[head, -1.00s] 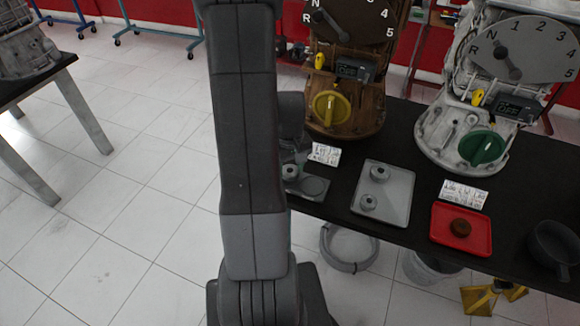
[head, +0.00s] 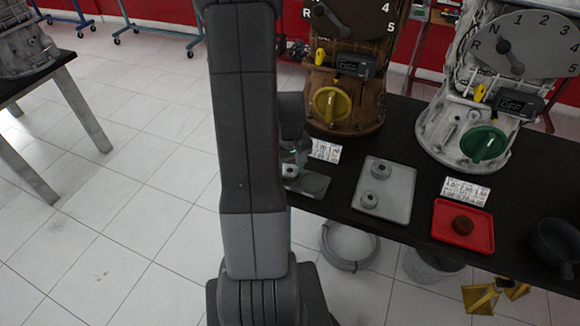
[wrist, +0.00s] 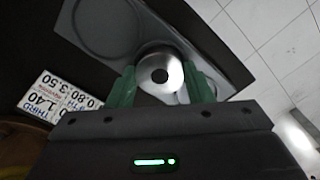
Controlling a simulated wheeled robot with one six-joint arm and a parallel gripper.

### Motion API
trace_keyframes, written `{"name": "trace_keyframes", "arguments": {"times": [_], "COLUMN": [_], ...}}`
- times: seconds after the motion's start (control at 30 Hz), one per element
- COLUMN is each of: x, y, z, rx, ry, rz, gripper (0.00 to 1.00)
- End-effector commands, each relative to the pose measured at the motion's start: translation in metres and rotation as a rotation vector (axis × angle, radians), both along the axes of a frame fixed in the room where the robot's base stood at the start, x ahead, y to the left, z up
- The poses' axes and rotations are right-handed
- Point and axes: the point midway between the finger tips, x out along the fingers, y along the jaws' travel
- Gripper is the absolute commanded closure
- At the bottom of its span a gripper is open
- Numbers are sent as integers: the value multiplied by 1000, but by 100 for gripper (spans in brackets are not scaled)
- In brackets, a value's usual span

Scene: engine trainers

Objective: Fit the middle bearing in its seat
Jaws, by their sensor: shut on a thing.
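A shiny metal ring-shaped bearing (wrist: 152,75) is between the green fingers of my gripper (wrist: 160,87) in the wrist view, and the gripper is shut on it. The bearing is over a round recess at one end of a dark grey seat plate (wrist: 207,45). I cannot tell whether it rests in the recess or is just above it. A wider round recess at the other end of the plate is empty. In the head view the plate (head: 316,186) is at the table's left end, partly hidden by my arm. The bearing (head: 290,171) shows small there.
Farther right are a red tray (head: 475,243) with a brown round part and a dark pot (head: 555,245). Two gearbox trainers stand behind. A printed card (wrist: 58,92) lies beside the plate.

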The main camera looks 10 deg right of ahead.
Motion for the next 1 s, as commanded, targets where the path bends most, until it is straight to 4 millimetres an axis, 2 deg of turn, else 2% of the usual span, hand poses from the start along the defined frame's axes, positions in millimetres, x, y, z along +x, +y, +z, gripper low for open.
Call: {"name": "trace_keyframes", "arguments": {"times": [0.2,0.23,0.33,0.37,0.73,0.87,1.0], "x": [0,0,0,0,0,1,2], "y": [0,0,0,0,0,0,0], "z": [0,0,0,0,5,20,48], "rx": [0,0,0,0,0,0,-1], "ry": [0,0,0,0,-1,-3,-6], "rz": [0,0,0,0,0,0,0], "gripper": [81,50,30,28,28,28,28]}}
